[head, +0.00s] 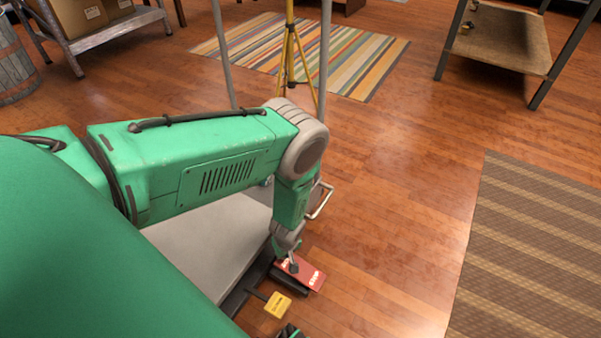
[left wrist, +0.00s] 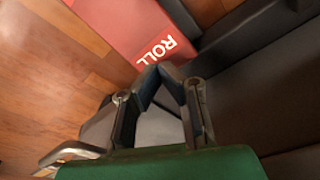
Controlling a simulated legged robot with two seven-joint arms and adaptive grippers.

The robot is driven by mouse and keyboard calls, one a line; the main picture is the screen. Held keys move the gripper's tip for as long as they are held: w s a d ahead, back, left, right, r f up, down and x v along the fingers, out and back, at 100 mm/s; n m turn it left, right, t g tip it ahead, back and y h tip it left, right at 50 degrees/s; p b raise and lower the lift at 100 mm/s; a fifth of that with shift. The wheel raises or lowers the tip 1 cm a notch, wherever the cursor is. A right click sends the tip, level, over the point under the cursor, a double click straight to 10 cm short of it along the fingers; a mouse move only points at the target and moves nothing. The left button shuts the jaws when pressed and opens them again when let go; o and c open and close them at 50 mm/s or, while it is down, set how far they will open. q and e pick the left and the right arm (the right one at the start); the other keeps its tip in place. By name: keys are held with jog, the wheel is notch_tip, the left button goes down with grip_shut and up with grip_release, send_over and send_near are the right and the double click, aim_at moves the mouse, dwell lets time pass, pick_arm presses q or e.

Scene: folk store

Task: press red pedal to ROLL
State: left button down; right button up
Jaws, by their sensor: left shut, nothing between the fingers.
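The red pedal (head: 309,276) sits low at the front of a dark base, beside a grey platform. It has white lettering at both ends; the far end of the lettering is small in the head view. In the left wrist view the red pedal (left wrist: 125,25) shows the word ROLL at its near end. My left gripper (head: 293,268) points down at the ROLL end of the pedal, shut and empty. In the left wrist view its fingertips (left wrist: 159,70) meet right beside the ROLL lettering. I cannot tell whether they touch the pedal.
A yellow pedal or tag (head: 277,305) lies just nearer than the red pedal. The grey platform (head: 205,245) is under my left arm. A yellow tripod (head: 290,45) stands on a striped rug (head: 365,62) beyond. Wooden floor (head: 390,240) is clear to the right.

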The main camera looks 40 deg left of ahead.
pick_arm(q)
jog(key=shift+f, duration=1.8)
jog(key=shift+r, duration=0.15)
notch_tip(320, 180, up, 9)
jog(key=p, duration=0.7)
jog(key=s+d+r+m+p, duration=0.2)
jog(key=s+r, duration=0.4)
jog(key=r, duration=0.5)
jog(key=s+d+r+m+h+p, duration=0.1)
jog(key=s+r+m+p, duration=0.4)
jog(key=r, duration=0.7)
jog(key=s+d+r+m+p, duration=0.3)
jog(key=s+r+m, duration=0.3)
jog(key=r, duration=0.6)
jog(key=shift+s+r+m+h+p, duration=0.25)
jog(key=shift+s+m+p, duration=0.2)
jog(key=shift+s, duration=0.55)
